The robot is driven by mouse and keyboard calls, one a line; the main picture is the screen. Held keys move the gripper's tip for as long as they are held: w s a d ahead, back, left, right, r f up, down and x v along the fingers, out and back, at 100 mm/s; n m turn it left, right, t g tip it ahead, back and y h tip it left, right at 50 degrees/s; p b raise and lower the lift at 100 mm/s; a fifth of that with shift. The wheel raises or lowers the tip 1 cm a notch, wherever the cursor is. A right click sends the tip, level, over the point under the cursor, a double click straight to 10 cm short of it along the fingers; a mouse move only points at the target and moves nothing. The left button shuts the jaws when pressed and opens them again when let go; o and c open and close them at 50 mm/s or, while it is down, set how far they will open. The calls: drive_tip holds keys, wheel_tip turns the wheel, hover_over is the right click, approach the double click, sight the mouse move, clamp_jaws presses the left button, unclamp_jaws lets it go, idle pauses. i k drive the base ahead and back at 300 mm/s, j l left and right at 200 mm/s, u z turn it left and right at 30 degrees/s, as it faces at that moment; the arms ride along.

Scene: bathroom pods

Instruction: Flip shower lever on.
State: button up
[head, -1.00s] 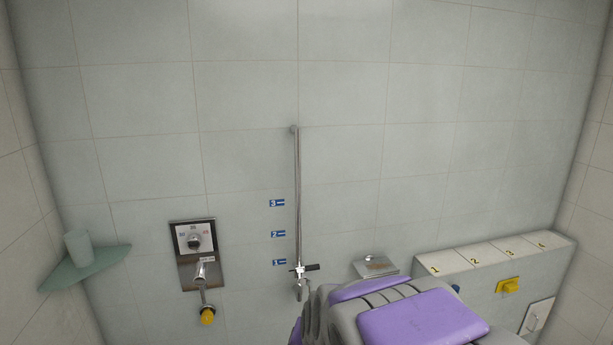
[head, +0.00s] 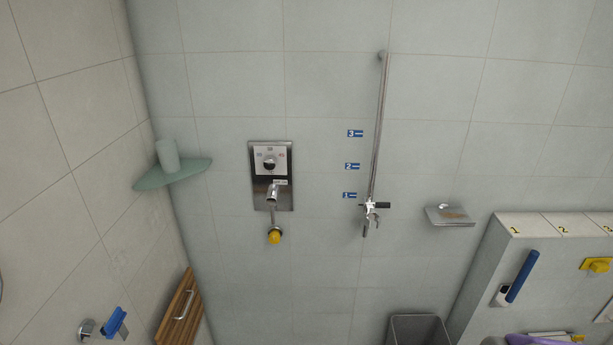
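The shower control is a metal wall plate (head: 284,200) left of centre. A yellow round piece (head: 274,237) on a chrome fitting is just below the plate. I cannot tell whether these two parts are joined. My gripper is not in view.
A vertical shower rail (head: 379,130) with a holder (head: 370,213) stands right of the plate. A corner shelf (head: 175,174) with a cup (head: 167,155) is at left. A soap dish (head: 450,216), grey bin (head: 418,330) and numbered ledge (head: 560,224) are at right. Wall around the plate is clear.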

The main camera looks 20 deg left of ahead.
sight(272, 197)
drive_tip(key=i, duration=1.15)
drive_tip(key=u, duration=2.2)
